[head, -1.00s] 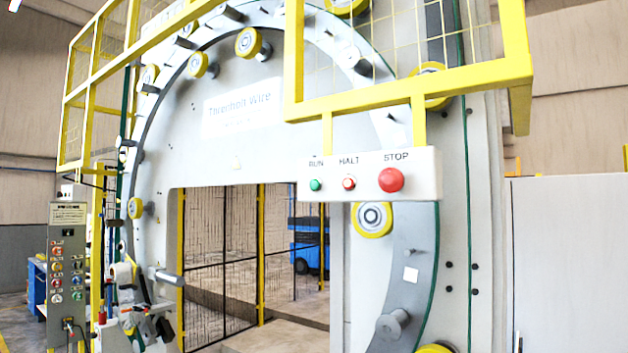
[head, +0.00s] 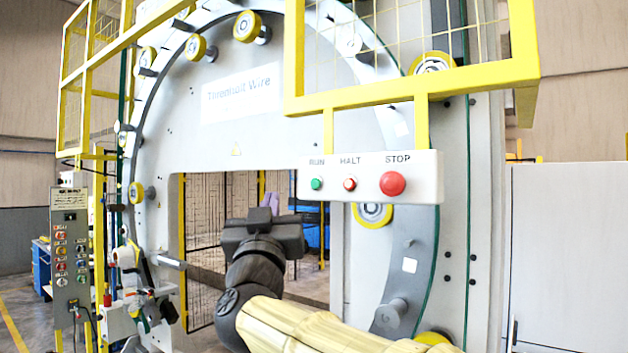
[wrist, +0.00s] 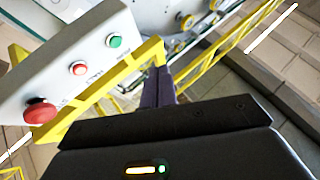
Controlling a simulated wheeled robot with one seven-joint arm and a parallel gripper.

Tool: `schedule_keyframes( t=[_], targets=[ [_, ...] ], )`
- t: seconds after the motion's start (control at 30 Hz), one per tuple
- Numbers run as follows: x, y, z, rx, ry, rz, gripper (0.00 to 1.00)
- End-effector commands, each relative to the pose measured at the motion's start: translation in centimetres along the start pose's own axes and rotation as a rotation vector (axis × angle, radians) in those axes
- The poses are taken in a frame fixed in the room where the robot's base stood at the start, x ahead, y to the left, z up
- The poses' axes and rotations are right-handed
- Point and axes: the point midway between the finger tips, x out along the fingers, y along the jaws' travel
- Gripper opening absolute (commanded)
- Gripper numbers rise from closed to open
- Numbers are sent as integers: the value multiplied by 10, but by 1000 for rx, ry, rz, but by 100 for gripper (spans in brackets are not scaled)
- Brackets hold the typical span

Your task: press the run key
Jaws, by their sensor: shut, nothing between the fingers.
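The green run key (head: 317,184) is the left button on a pale control box (head: 370,193) hanging from the yellow frame, under the label RUN. It also shows in the wrist view (wrist: 114,41). My gripper (head: 269,200) is in the head view left of and slightly below the box, its purple fingers pointing up. In the wrist view the fingers (wrist: 158,88) are together with nothing between them. They appear to the right of the green key and apart from it. How far they are from the box in depth is hard to tell.
A small red halt button (head: 350,184) and a large red stop button (head: 393,183) sit right of the key. The yellow guard frame (head: 420,90) is above the box. The big ring with rollers (head: 252,28) stands behind. A grey control pedestal (head: 70,255) is at left.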

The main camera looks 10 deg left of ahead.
Motion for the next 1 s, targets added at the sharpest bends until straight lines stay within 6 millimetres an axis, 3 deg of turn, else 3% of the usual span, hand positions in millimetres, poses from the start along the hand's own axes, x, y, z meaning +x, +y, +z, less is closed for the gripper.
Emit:
schedule_keyframes(
  t=[0.03, 0.1, 0.2, 0.57, 1.0],
  targets=[
    [3, 0, -15, 15, 18, 28, 0],
    [4, 1, -25, 23, 31, 56, 0],
    [3, 2, -29, 26, 37, 70, 0],
    [5, 4, -26, 24, 36, 68, 0],
    [36, 28, -4, 23, 36, 68, 0]
  ],
)
